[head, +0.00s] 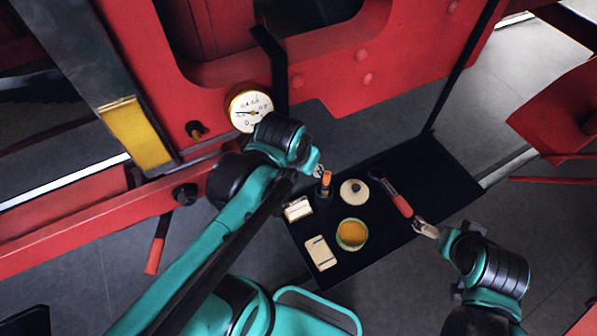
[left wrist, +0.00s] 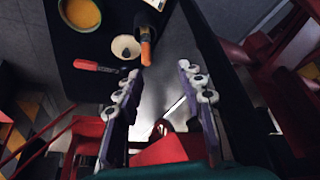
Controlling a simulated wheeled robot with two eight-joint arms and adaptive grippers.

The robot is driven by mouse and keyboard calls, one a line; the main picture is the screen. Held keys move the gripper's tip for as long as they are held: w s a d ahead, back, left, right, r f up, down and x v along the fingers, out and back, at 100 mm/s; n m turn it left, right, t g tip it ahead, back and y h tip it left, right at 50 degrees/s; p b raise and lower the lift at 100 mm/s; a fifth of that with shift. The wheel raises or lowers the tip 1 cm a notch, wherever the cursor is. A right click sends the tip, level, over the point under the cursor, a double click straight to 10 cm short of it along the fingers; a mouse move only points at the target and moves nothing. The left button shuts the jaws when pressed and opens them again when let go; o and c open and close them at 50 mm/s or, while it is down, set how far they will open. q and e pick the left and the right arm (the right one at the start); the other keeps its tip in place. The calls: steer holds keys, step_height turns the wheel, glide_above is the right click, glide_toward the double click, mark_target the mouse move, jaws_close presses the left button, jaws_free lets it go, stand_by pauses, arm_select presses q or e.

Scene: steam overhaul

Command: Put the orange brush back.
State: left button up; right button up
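The orange brush (head: 327,178) shows as an orange handle standing up from a dark round holder (head: 324,197) on the black table. In the left wrist view the orange handle (left wrist: 146,50) points toward the camera, with the dark holder (left wrist: 149,20) behind it. The bristle end is hidden. My left gripper (left wrist: 162,88) is open and empty, its fingers spread, with the handle beyond the fingertips. In the head view my left gripper (head: 318,168) is just beside the handle, partly hidden by its own arm. My right gripper (head: 422,226) is close to a red-handled tool.
The black table (head: 445,185) also bears the red-handled tool (head: 400,204), a pale round lid (head: 354,192), a tub of orange stuff (head: 351,234), a small box (head: 297,208) and a pale card (head: 320,253). A gauge (head: 246,108) and red machine frame stand behind.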

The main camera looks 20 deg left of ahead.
arm_select(q)
steer(key=shift+s+a+f+n+t, duration=0.15)
steer(key=shift+s+a+t, duration=0.15)
steer(key=shift+s+t, duration=0.3)
steer(key=shift+s+a+f+n+t, duration=0.15)
steer(key=shift+s+a+t, duration=0.1)
steer(key=shift+s+t, duration=0.35)
step_height(320, 180, down, 14)
steer(key=b, duration=1.4)
steer(key=shift+f, duration=0.25)
steer(key=shift+s, duration=0.1)
